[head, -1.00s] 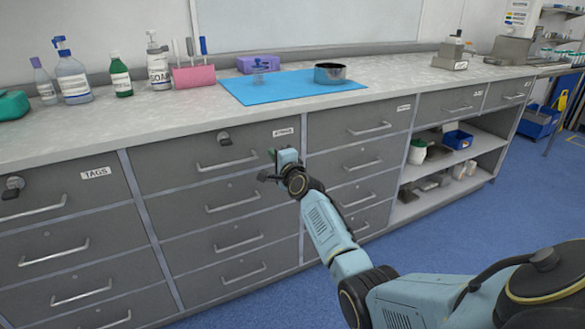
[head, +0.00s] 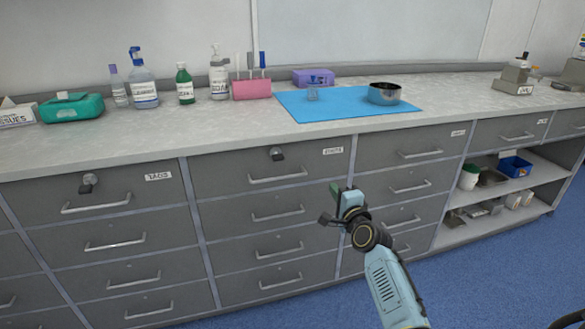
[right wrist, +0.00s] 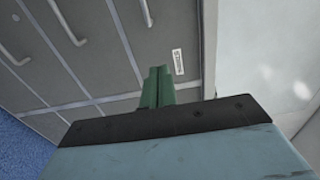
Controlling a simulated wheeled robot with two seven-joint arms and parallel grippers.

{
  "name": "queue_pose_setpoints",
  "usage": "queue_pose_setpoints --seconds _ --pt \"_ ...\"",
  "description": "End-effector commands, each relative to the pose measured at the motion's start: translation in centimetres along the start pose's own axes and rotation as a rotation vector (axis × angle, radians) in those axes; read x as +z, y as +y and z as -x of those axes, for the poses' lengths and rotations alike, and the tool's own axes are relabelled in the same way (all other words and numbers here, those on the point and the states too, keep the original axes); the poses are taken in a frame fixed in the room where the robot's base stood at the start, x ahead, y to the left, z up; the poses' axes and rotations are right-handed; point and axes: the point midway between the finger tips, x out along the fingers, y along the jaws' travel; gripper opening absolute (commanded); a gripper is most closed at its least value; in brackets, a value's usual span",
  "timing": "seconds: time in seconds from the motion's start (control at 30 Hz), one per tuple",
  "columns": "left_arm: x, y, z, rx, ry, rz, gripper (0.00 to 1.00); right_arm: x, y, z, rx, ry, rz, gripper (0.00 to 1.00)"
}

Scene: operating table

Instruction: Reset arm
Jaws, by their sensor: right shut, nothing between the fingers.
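My right arm comes up from the bottom in the head view, and its gripper (head: 336,190) is in front of the grey drawer fronts, below the counter edge. In the right wrist view, its green fingers (right wrist: 158,88) are together with nothing between them. The drawer fronts (right wrist: 75,40) lie beyond the fingertips, and a small label shows beside them. The gripper appears apart from the drawers. My left gripper is not in view.
The counter (head: 230,130) holds a blue mat (head: 330,108) with a metal bowl (head: 384,93) and a small clear cup. Bottles, a pink holder (head: 251,89) and a teal box (head: 72,108) stand left. Drawer handles stick out. Open shelves (head: 500,200) are at right.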

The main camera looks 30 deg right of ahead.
Motion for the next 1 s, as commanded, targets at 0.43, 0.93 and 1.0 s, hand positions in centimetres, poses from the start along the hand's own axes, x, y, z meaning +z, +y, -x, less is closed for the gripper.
queue_pose_setpoints --seconds 0.43,0.93,1.0 --pt "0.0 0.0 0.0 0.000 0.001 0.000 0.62 6.3 7.0 5.7 0.222 -0.243 0.412 0.00" --pt "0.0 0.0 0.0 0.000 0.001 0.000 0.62 13.3 20.5 30.2 0.689 -1.005 1.397 0.00" --pt "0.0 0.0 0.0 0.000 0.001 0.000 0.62 13.3 20.9 32.7 0.722 -1.079 1.465 0.00"
